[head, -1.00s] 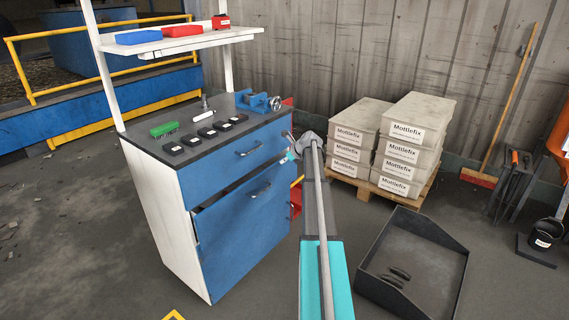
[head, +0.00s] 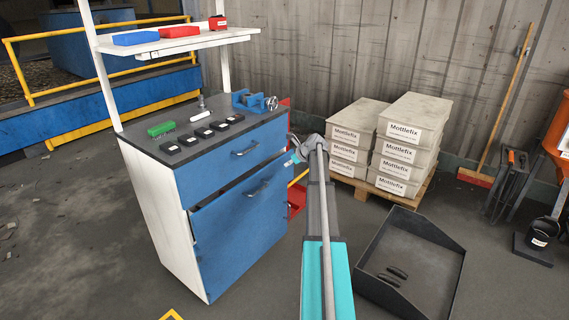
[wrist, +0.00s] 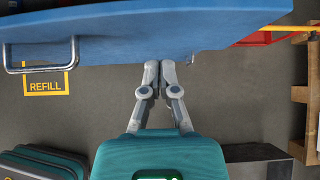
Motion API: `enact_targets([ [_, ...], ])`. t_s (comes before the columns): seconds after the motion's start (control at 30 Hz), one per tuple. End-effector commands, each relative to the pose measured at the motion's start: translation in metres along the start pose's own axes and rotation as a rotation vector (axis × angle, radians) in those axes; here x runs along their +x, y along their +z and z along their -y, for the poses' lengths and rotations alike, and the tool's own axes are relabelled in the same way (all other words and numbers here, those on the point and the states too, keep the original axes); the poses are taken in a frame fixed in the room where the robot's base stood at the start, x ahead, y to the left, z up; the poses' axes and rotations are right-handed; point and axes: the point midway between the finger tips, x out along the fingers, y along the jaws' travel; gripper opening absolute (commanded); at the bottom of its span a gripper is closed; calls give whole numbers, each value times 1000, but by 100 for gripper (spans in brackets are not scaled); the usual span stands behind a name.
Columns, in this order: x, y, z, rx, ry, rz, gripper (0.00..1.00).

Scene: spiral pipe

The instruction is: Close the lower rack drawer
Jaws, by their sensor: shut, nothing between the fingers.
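The lower rack drawer (head: 240,235) is the tall blue front under the upper drawer (head: 228,158) of the workbench cabinet. It stands partly open, with a dark gap along its top edge. Its metal handle (head: 258,188) also shows at the left in the wrist view (wrist: 40,69). My gripper (head: 289,162) is at the right end of this front, near its top corner. In the wrist view my gripper (wrist: 159,62) has its fingers together and empty, with the tips at the edge of the blue front (wrist: 150,30). I cannot tell whether they touch it.
A black open bin (head: 415,262) lies on the floor to the right. The bench top (head: 150,135) carries a blue vise (head: 250,99), a green block and several black items. Floor in front of the cabinet is clear.

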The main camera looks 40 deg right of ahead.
Motion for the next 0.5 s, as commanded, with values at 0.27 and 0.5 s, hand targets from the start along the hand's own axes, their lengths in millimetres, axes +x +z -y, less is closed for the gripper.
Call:
enact_targets([
  [0.27,-38,4,-1,2,0,1,0],
  [0.5,-65,5,-1,0,1,0,0],
])
